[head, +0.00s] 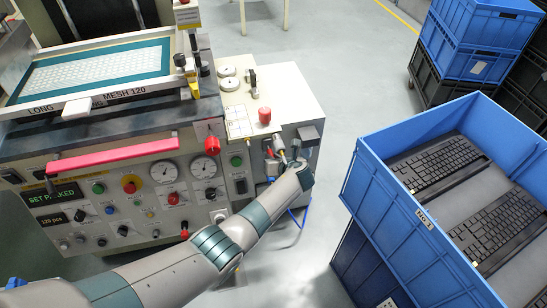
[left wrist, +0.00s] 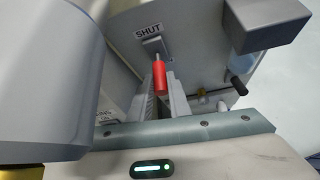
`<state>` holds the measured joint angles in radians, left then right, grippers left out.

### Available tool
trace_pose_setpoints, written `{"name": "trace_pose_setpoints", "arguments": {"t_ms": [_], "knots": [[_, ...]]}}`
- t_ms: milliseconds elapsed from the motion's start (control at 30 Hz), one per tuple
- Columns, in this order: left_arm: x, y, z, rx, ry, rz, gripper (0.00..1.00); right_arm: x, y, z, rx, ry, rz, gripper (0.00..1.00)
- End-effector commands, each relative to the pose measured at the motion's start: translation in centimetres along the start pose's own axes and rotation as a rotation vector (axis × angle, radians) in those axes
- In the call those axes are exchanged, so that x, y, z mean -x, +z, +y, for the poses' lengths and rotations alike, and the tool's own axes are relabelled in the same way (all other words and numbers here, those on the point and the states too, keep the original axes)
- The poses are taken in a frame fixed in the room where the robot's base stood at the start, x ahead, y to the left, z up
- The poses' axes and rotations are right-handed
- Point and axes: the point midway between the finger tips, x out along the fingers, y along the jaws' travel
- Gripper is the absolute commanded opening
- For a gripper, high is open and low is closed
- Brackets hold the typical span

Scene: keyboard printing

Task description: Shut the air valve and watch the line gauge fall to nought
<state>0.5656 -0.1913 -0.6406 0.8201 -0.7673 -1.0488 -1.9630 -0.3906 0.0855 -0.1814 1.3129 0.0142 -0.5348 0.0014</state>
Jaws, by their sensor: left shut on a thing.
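The air valve's red handle (left wrist: 159,73) shows in the left wrist view on a thin grey stem. The stem runs up to a dark block below a label reading SHUT (left wrist: 150,31). My left gripper (left wrist: 161,82) is shut on this handle; its fingers stand either side of the grip. In the head view my left gripper (head: 275,153) is at the right side of the machine, and the arm's wrist partly hides the valve. Two round gauges, a left one (head: 165,172) and a right one (head: 204,168), sit on the front panel; their readings are too small to tell. My right gripper is out of view.
The printing machine's panel (head: 120,200) carries several knobs and a red-pink bar (head: 113,157). A blue crate (head: 395,205) with keyboards stands at the right. More crates (head: 480,45) are stacked behind. A blue hose (head: 297,217) hangs near my wrist. Grey floor lies between machine and crates.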

Motion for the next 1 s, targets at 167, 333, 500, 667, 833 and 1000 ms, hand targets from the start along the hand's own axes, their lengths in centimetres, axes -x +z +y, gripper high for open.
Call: {"name": "trace_pose_setpoints", "arguments": {"t_ms": [167, 333, 500, 667, 833, 1000], "knots": [[-0.05, 0.07, 0.07, 0.000, 0.001, 0.000, 0.00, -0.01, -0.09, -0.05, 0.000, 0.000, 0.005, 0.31], [-0.05, 0.08, 0.07, 0.000, 0.001, 0.000, 0.00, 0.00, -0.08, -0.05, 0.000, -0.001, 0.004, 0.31], [-0.04, 0.08, 0.07, 0.000, 0.001, 0.000, 0.36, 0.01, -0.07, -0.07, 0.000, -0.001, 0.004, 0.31], [-0.02, 0.05, 0.04, 0.000, 0.000, 0.000, 0.36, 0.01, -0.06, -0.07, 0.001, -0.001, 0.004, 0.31], [0.02, 0.09, 0.05, 0.000, 0.000, 0.000, 0.36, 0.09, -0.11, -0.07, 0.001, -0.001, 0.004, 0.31], [0.17, 0.37, 0.25, 0.000, 0.001, 0.001, 0.36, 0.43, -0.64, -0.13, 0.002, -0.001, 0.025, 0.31]]}}
